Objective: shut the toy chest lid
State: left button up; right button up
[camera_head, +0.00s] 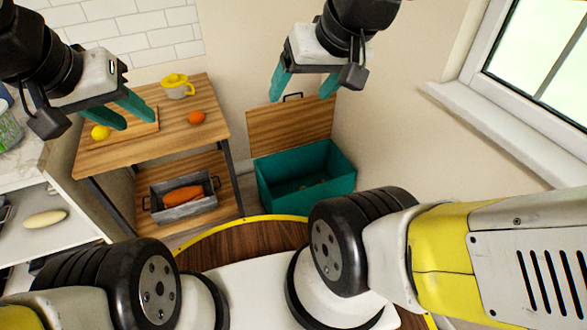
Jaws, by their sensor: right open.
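The toy chest (308,182) is a teal box on the floor in the corner, right of the wooden shelf unit. The chest's inside is partly visible and dark.
The wooden shelf unit (180,130) holds a yellow cup (176,84), an orange fruit (196,118) and a lemon (100,132). A grey crate (170,207) with orange contents sits on its lower shelf. A window sill (500,135) juts from the right wall.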

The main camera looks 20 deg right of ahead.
aim_at(273, 128)
jog(key=i+l+u, duration=0.4)
jog(key=i+l, duration=0.4)
jog(key=l, duration=0.1)
